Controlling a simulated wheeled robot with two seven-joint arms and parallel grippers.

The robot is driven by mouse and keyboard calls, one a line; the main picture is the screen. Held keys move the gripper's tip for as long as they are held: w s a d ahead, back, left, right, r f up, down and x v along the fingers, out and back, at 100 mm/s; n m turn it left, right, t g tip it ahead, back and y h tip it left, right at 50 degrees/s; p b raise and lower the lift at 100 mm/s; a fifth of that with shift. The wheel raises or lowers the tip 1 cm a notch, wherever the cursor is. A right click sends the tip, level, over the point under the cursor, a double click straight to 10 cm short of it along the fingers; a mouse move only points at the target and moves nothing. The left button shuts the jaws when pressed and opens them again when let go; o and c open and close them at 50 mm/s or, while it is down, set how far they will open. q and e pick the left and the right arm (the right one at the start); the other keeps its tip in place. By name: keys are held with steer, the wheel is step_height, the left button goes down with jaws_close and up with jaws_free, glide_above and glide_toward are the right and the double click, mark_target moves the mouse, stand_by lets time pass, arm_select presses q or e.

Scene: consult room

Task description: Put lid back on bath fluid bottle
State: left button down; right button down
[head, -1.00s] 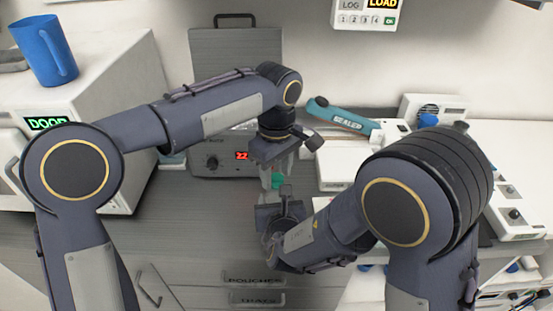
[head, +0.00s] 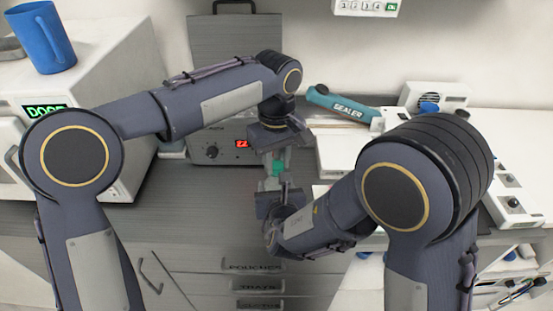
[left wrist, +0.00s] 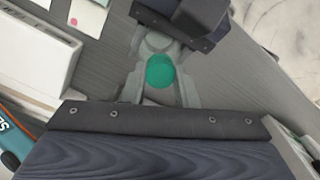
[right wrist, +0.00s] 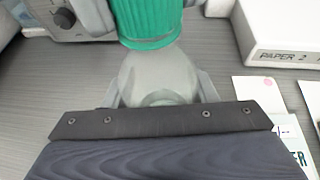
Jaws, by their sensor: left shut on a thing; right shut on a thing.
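The green ridged lid (right wrist: 150,18) is at the top of the pale, translucent bottle (right wrist: 155,75) in the right wrist view. It touches or nearly touches the bottle; I cannot tell whether it is seated. My left gripper (head: 277,160) points down and is shut on the lid, which shows as a green disc (left wrist: 160,71) between its fingers in the left wrist view. My right gripper (head: 276,187) is below, pointing up, shut on the bottle. In the head view the lid (head: 277,168) shows small between the two grippers, and the fingers hide most of the bottle.
Behind the grippers stands a grey device with a red display (head: 242,144). A teal sealer (head: 342,104) lies to the right, near white boxes. A white door unit (head: 80,90) with a blue jug (head: 42,38) stands at left. The grey counter (head: 200,215) between is clear.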

arm_select(q)
steer(key=m, duration=1.8)
steer(key=shift+f, duration=0.1)
steer(key=m, duration=0.6)
steer(key=c, duration=1.1)
jaws_free()
steer(key=shift+o, duration=0.2)
step_height(320, 180, up, 12)
arm_select(e)
steer(key=c, duration=0.5)
jaws_free()
